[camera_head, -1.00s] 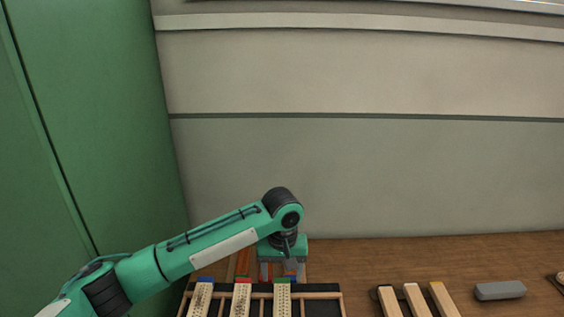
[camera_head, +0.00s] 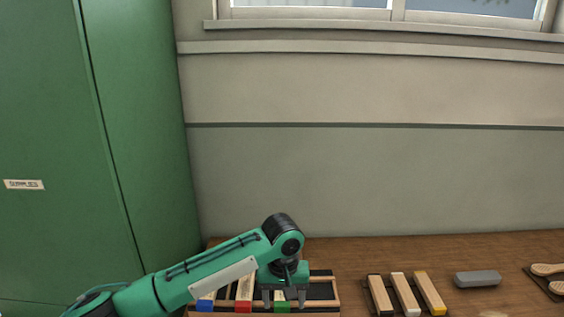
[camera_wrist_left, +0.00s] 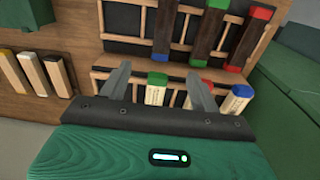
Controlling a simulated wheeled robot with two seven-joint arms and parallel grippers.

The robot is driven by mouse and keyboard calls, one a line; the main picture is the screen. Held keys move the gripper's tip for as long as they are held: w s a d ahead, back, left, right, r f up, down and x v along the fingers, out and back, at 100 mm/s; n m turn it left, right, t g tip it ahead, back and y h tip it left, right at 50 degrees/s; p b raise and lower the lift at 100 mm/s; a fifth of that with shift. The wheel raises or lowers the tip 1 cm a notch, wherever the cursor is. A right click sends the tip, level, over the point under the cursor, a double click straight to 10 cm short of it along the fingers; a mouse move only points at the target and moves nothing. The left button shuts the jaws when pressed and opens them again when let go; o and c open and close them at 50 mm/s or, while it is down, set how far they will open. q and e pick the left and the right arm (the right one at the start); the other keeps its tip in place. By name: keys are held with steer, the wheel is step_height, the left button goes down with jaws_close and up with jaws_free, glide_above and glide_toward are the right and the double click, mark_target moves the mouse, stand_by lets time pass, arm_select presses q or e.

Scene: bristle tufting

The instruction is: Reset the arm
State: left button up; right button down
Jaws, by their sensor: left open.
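My left gripper (camera_head: 287,301) hangs pointing down over the slotted rack (camera_head: 322,291) in the head view. It also shows in the left wrist view (camera_wrist_left: 158,76), with two grey fingers spread wide and nothing gripped. In the head view, the blue (camera_head: 205,304) and red (camera_head: 243,306) ends show beside my arm. My right gripper is out of view.
Three pale wooden blocks (camera_head: 405,294) lie on the brown table (camera_head: 360,257) right of the rack. A grey bar (camera_head: 477,278) and wooden pieces on a dark mat (camera_head: 547,283) are further right. A green cabinet (camera_head: 140,140) stands left. The wall is behind.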

arm_select(q)
steer(key=s+f+m+t+h, duration=0.1)
steer(key=s+f+m+h, duration=0.25)
steer(key=s+f, duration=0.75)
steer(key=s+a+f+n+t+y, duration=0.1)
steer(key=s+a+f+y, duration=0.1)
steer(key=s+a, duration=0.9)
steer(key=s+a+f+n+t+y, duration=0.1)
steer(key=s+a+f+t+y, duration=0.1)
steer(key=s+a, duration=0.9)
step_height(320, 180, down, 31)
steer(key=w+a+g, duration=0.1)
steer(key=w+g, duration=0.1)
steer(key=s+a+f, duration=0.2)
steer(key=s+f, duration=0.7)
steer(key=s+a+f+g, duration=0.1)
steer(key=s+f, duration=0.9)
steer(key=shift+a, duration=0.35)
